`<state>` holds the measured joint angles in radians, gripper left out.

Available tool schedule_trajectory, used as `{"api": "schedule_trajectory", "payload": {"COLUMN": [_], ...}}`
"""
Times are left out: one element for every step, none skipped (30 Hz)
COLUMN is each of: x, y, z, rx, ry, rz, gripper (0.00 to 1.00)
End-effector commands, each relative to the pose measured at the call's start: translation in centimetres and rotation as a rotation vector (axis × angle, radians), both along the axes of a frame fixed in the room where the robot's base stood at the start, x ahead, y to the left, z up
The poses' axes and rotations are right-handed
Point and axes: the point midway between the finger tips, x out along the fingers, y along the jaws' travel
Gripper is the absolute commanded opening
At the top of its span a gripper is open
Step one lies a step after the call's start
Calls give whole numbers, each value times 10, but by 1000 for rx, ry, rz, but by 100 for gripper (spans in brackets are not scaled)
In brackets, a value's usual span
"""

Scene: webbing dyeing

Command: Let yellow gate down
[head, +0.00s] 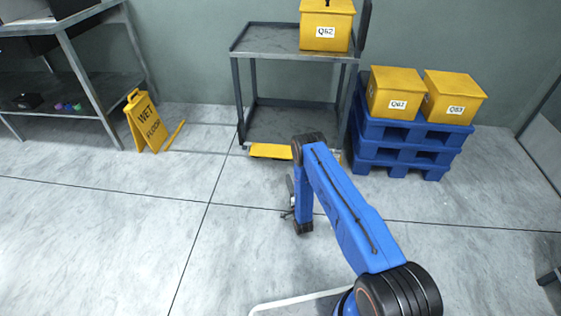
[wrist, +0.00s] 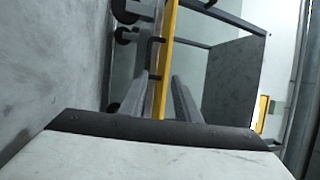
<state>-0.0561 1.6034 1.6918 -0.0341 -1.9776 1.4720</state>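The yellow gate (head: 270,151) is a flat yellow strip low at the front of the grey cart, just above the floor. My arm hides its right part. In the wrist view a long narrow yellow bar (wrist: 167,50), apparently the gate's edge, runs from the top down between my fingers. My gripper (head: 288,200) is low over the floor in front of the cart. In the wrist view its two grey fingers (wrist: 160,95) are apart, one on each side of the bar in the picture. I cannot tell whether they touch it.
The grey cart (head: 290,40) carries a yellow box (head: 326,30) on its top shelf. Blue pallets (head: 405,155) with two yellow boxes (head: 394,92) stand at its right. A wet-floor sign (head: 147,122) and a rack (head: 85,85) stand left. The front floor is clear.

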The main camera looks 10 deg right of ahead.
Motion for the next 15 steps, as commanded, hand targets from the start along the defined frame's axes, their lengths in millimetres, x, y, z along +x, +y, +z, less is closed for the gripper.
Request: {"api": "schedule_trajectory", "payload": {"x": [0,1,4,6,9,14,18,23,30,35,40,47,52,58,65], "y": [0,0,0,1,1,1,2,2,3,3,4,4,5,5,6], "z": [-1,-1,-1,-1,0,0,0,0,0,0,0,0,0,0,0], "rx": [2,2,2,2,2,2,2,2,2,2,2,2,2,2,2], "ry": [-2,-3,-3,-3,-4,-5,-5,-4,-5,-5,-4,-5,-4,-5,-5], "rz": [1,1,1,1,1,1,1,1,1,1,1,1,1,1,1], "gripper": [30,30,30,30,30,30,30,30,30,30,30,30,30,30,30]}}
